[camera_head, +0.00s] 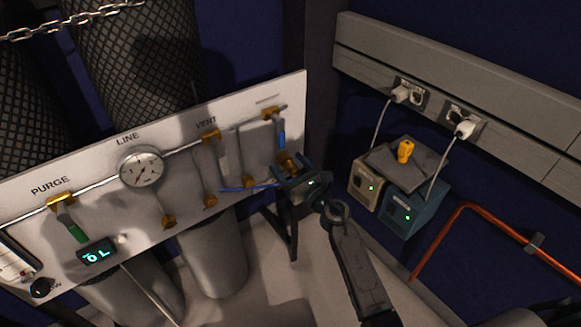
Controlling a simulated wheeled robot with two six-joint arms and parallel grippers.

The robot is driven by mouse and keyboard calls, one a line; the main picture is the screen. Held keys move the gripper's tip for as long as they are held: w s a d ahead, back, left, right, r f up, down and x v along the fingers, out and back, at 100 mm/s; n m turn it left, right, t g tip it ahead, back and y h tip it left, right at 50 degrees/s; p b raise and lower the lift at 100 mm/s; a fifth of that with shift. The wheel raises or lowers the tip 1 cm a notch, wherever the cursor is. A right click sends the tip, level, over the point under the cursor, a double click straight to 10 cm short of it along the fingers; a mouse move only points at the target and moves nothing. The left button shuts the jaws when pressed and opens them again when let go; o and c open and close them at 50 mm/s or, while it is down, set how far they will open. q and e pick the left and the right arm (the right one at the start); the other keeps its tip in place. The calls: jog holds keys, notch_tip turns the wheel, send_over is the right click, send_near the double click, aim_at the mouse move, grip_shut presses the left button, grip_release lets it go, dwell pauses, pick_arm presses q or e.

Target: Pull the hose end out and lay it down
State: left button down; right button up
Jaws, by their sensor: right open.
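A light panel (110,175) labelled PURGE, LINE and VENT carries a pipe with brass fittings. My right gripper (284,176) is open at the panel's right end, close to a brass fitting (288,159) below a blue-handled valve. A thin blue hose (246,188) runs left from beside the gripper across the lower panel. Its end is hidden or too small to tell, and I cannot tell whether the jaws are around it. My left gripper is not in view.
A round gauge (141,170) and a green-handled valve (73,228) are on the panel. Grey cylinders (214,255) stand below and dark mesh-covered ones behind. At right are two plugged-in boxes (403,210), a yellow object (405,150) and a copper pipe (492,222).

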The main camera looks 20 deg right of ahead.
jog(key=b+v, duration=0.1)
jog(key=v, duration=0.9)
jog(key=shift+s, duration=0.35)
jog(key=shift+d, duration=0.15)
